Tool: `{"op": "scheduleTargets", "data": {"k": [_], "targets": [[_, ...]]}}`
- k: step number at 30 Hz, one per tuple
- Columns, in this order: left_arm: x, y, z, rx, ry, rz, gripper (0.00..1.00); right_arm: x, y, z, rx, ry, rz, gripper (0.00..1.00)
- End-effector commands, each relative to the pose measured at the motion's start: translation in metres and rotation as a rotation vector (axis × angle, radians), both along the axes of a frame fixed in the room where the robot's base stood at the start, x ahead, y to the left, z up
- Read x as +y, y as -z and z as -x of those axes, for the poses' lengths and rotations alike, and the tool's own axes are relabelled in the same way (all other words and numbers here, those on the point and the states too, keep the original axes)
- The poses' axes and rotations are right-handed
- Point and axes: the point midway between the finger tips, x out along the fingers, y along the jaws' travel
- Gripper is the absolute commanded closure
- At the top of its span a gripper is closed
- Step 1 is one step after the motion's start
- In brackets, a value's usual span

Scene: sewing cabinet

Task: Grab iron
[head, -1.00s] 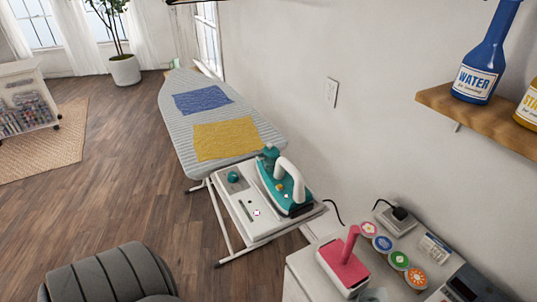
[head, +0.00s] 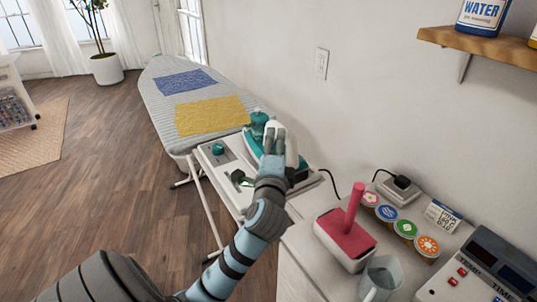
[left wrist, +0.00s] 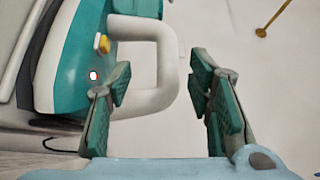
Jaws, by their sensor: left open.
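The iron (head: 252,146), teal and white, rests on the white tray (head: 215,172) at the near end of the ironing board. My left gripper (head: 274,136) reaches over the iron and hides part of it in the head view. In the left wrist view the iron's teal body (left wrist: 70,65) fills the left side, with a yellow button and a small red light. My left gripper (left wrist: 160,78) is open there. The grey-white handle loop lies between its two fingers. I cannot tell whether either finger touches the handle. My right gripper is not in view.
The ironing board (head: 158,115) holds a blue cloth (head: 185,81) and a yellow cloth (head: 210,116). A white cabinet (head: 300,248) at the right bears a pink-handled object (head: 347,236), several round badges and a cup (head: 382,278). The wall stands close behind the iron.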

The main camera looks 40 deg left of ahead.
Motion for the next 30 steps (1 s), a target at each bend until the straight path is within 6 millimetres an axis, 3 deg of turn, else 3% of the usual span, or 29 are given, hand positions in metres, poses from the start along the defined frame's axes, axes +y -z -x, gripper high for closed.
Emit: {"op": "scheduleTargets", "data": {"k": [10,17,18,27,30], "targets": [[0.030,-0.006,-0.043,0.001,0.000,0.000,0.53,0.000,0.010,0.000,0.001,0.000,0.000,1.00],[0.034,-0.007,-0.049,0.002,0.002,0.003,0.53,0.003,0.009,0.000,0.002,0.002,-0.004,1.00],[0.034,-0.007,-0.049,0.002,0.002,0.003,0.55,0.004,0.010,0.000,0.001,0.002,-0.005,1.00],[0.033,-0.007,-0.048,0.002,0.002,0.003,1.00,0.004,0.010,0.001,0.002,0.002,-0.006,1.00],[0.033,-0.006,-0.048,0.003,0.002,0.003,1.00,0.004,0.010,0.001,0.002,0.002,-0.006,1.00]]}}
